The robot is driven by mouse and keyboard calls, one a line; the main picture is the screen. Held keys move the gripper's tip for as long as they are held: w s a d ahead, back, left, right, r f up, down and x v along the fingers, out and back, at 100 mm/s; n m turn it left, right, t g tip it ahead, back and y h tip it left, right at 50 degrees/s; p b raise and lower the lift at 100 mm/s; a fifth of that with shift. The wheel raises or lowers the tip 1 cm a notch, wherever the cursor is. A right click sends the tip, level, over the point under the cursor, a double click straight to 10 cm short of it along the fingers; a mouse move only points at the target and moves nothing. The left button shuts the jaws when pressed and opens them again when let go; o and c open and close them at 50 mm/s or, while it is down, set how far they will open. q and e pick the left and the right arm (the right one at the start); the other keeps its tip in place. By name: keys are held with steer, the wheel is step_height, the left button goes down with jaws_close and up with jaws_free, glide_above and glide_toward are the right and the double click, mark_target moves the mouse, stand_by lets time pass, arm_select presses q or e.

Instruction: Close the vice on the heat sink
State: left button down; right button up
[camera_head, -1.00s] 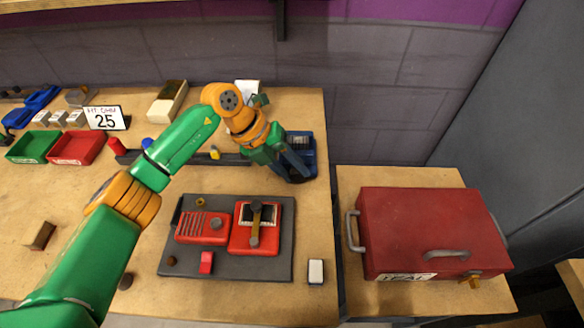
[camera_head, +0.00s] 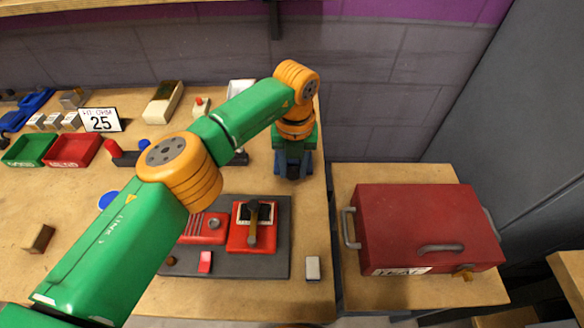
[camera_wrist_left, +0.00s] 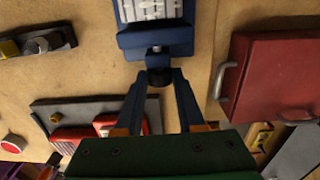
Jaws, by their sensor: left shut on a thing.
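The blue vice (camera_wrist_left: 155,38) is at the top of the left wrist view. The pale, finned heat sink (camera_wrist_left: 150,10) sits in it, cut off by the frame's top edge. A short screw leads from the vice to a dark round knob (camera_wrist_left: 158,77). My left gripper (camera_wrist_left: 159,84) has its two dark blue fingers shut on this knob from either side. In the head view my left gripper (camera_head: 293,168) points down near the right end of the bench, and my wrist hides most of the vice and the heat sink. My right gripper is in neither view.
A dark plate (camera_head: 270,264) with red fixtures lies in front of the gripper, partly under my forearm. A small white block (camera_head: 312,268) lies right of it. A red case (camera_head: 425,225) stands on a side table (camera_head: 370,297). Red (camera_head: 72,149) and green trays are far left.

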mark_target(294, 169)
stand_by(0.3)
arm_select(q)
steer(key=c, duration=0.8)
jaws_free()
steer(key=shift+w, duration=0.1)
steer(key=r, duration=0.5)
steer(key=shift+d, duration=0.2)
step_height(294, 169, up, 2)
steer(key=shift+r+p, duration=0.15)
steer(key=shift+p, duration=0.75)
